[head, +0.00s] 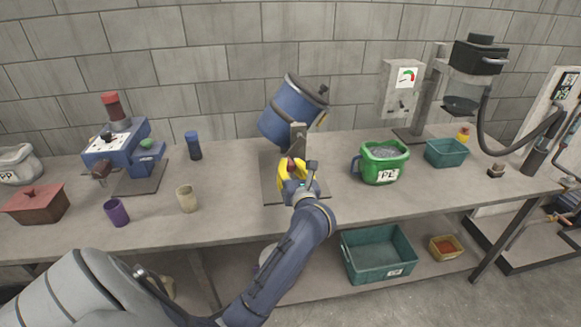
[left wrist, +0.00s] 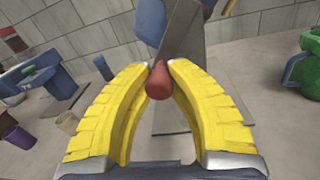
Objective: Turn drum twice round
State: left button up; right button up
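The blue drum (head: 290,112) hangs tilted on a grey stand above a flat base plate (head: 268,190), near the middle of the bench. A grey crank arm (left wrist: 180,35) with a red handle (left wrist: 159,82) is on its near side. The handle also shows small in the head view (head: 291,164). My left gripper (left wrist: 162,66) has yellow fingers, which close in on both sides of the red handle with their tips against it. It also shows in the head view (head: 291,172), in front of the stand. My right gripper is in neither view.
A green jug (head: 381,164) stands right of the drum, with a teal bin (head: 446,153) beyond it. A beige cup (head: 186,199), a purple cup (head: 117,213) and a blue machine (head: 115,150) stand to the left. A grey control box (head: 402,88) is on the wall.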

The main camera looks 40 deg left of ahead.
pick_arm(q)
jog(key=shift+r, duration=0.15)
grip_shut()
jog(key=shift+s+a+r+m+t, duration=0.1)
jog(key=shift+s+a+r+m, duration=0.35)
jog(key=shift+m, duration=0.75)
jog(key=shift+s+a+r+m+t, duration=0.15)
jog(key=shift+r+m, duration=0.55)
jog(key=shift+m, duration=0.5)
jog(key=shift+s+a+r+m+t, duration=0.1)
jog(key=shift+s+a+r+m, duration=0.35)
jog(key=shift+m, duration=0.75)
jog(key=shift+w+d+r, duration=0.15)
jog(key=shift+d+r, duration=0.05)
jog(key=o, duration=1.1)
grip_release()
jog(key=shift+f, duration=0.1)
jog(key=shift+d+f, duration=0.1)
